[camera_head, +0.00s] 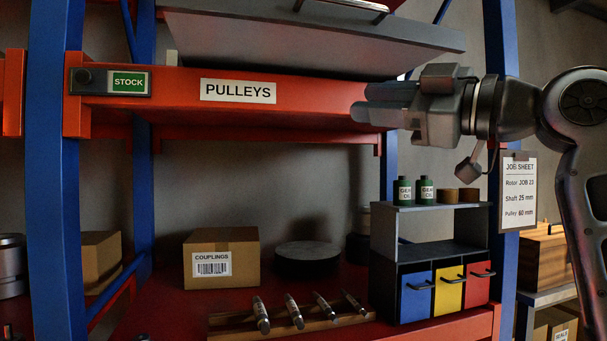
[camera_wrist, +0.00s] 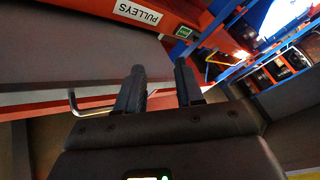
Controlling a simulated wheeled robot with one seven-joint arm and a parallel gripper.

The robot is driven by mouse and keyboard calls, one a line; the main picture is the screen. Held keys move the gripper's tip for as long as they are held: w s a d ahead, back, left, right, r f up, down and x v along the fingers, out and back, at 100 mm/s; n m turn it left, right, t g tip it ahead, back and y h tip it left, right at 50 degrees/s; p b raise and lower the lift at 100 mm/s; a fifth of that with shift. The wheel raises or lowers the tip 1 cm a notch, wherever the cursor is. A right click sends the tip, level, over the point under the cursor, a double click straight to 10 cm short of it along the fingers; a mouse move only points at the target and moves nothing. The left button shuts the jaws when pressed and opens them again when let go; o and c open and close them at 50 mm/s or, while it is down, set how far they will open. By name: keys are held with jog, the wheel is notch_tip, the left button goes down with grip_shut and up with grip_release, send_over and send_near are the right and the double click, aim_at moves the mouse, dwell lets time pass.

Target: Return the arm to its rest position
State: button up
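My gripper (camera_head: 366,103) is at the upper right in the head view, at the end of my arm. Its fingers point left, in front of the red PULLEYS shelf beam (camera_head: 300,91). In the wrist view my gripper (camera_wrist: 161,72) shows two dark fingers apart with a gap between them, and nothing is held. The PULLEYS label (camera_wrist: 138,12) shows upside down at the top of that view. The fingertips look clear of the beam, though the exact distance is hard to tell.
A grey drawer or tray (camera_head: 300,45) with a handle juts out above the beam. Below are a COUPLINGS box (camera_head: 221,262), a rack of several shafts (camera_head: 290,322), a coloured drawer unit (camera_head: 449,287) and two green oil cans (camera_head: 404,191). A job sheet (camera_head: 518,190) hangs beside my arm.

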jog(key=d+f+m+t+h, duration=0.1)
jog(key=f+m+t+h, duration=0.15)
jog(key=f, duration=0.55)
jog(key=w+d+f+m+t+h, duration=0.1)
jog(key=d+f+m, duration=0.1)
jog(key=f+m, duration=0.35)
jog(key=d+f+m+t+h, duration=0.1)
jog(key=f+m+t+h, duration=0.1)
jog(key=f, duration=0.7)
jog(key=s+d+f+m+h, duration=0.25)
jog(key=s+f+m, duration=0.2)
jog(key=f, duration=0.55)
jog(key=s+d+f+m+h, duration=0.1)
jog(key=s+f+m+h, duration=0.2)
jog(key=s+f, duration=0.5)
jog(key=s+d+f+m+g+h, duration=0.1)
jog(key=s+f+h, duration=0.1)
jog(key=s+f, duration=0.5)
jog(key=s+d+f+m+g+h, duration=0.15)
jog(key=s+f, duration=0.25)
jog(key=s, duration=0.5)
jog(key=s+d+r+h, duration=0.1)
jog(key=s, duration=1.6)
jog(key=shift+s+d+r+n, duration=0.15)
jog(key=shift+s+d+n, duration=0.15)
jog(key=shift+n, duration=0.1)
